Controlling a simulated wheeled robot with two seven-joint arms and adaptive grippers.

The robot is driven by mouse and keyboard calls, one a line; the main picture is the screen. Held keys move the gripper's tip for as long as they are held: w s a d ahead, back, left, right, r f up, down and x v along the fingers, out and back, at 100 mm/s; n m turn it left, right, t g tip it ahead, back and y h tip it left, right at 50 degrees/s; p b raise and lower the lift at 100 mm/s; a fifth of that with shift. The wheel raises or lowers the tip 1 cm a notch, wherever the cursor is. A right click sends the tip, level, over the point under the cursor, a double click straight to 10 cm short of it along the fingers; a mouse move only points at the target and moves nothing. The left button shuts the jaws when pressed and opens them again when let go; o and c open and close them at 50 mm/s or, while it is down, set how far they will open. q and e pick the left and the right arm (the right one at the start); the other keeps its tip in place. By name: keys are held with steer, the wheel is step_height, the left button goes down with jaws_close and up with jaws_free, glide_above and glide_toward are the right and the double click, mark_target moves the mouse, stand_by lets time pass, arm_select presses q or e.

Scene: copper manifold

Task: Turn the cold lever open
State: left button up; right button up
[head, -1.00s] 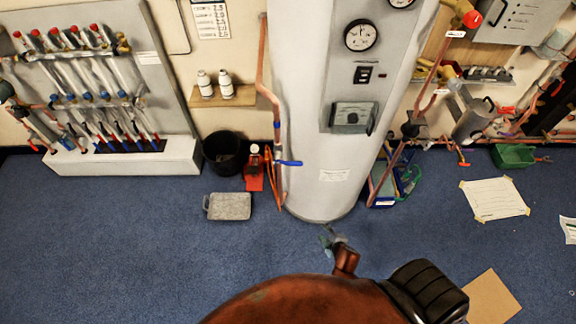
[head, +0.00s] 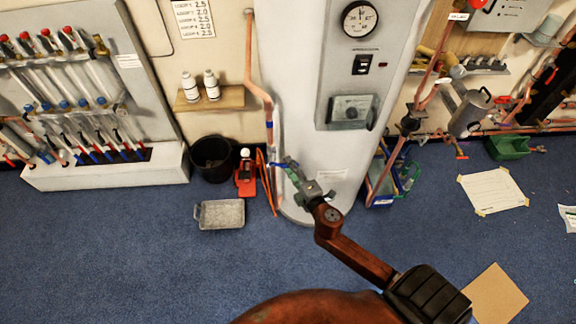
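The cold lever (head: 273,164) is blue and sits low on the copper pipe (head: 269,125) at the left side of the tall pale cylinder (head: 335,140). My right gripper (head: 283,168) reaches up from the lower right in the head view, and its fingertips are at the lever. The fingers overlap the lever and hide most of it, so its angle is hard to read. I cannot tell whether the fingers touch it or are closed on it. My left gripper is not in view.
A black bucket (head: 212,160), a red item (head: 246,178) and a grey tray (head: 220,214) stand on the floor left of the lever. A shelf with two white bottles (head: 211,85) is above.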

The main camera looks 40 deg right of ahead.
steer(key=shift+w+d+f, duration=0.1)
steer(key=shift+w+f, duration=0.05)
steer(key=shift+w, duration=0.5)
steer(key=shift+c, duration=0.7)
jaws_close()
